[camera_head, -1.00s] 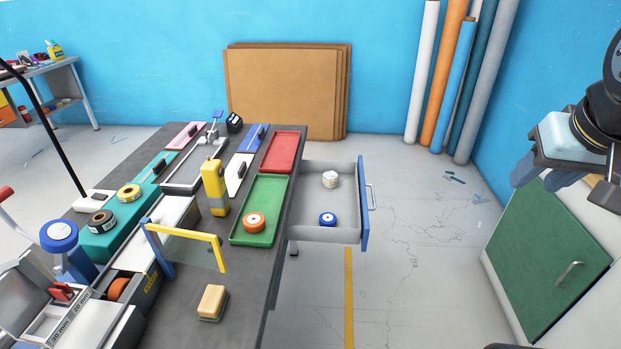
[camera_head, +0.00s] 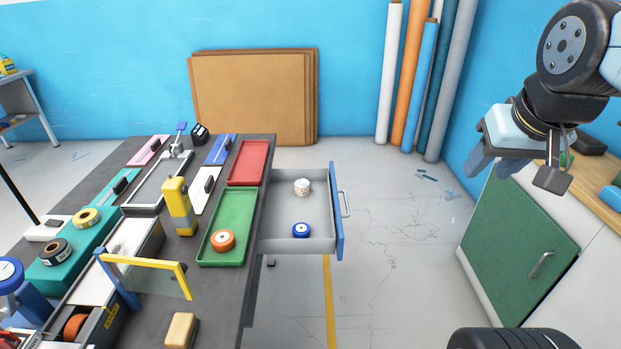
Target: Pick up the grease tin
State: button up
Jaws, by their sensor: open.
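An open grey drawer with a blue front (camera_head: 338,212) sticks out from the right side of the dark workbench. In it a small white round item (camera_head: 302,187) lies toward the back, and a small blue round item (camera_head: 301,230) with a pale centre lies nearer the front. Either could be the grease tin; I cannot read a label on them. My gripper (camera_head: 495,166) hangs at the upper right, well to the right of the drawer, open and empty with its fingers pointing down.
A green cabinet door (camera_head: 521,250) is at right. Floor between drawer and cabinet is clear.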

aim_at(301, 185)
jog(key=i, duration=0.85)
jog(key=u, duration=0.05)
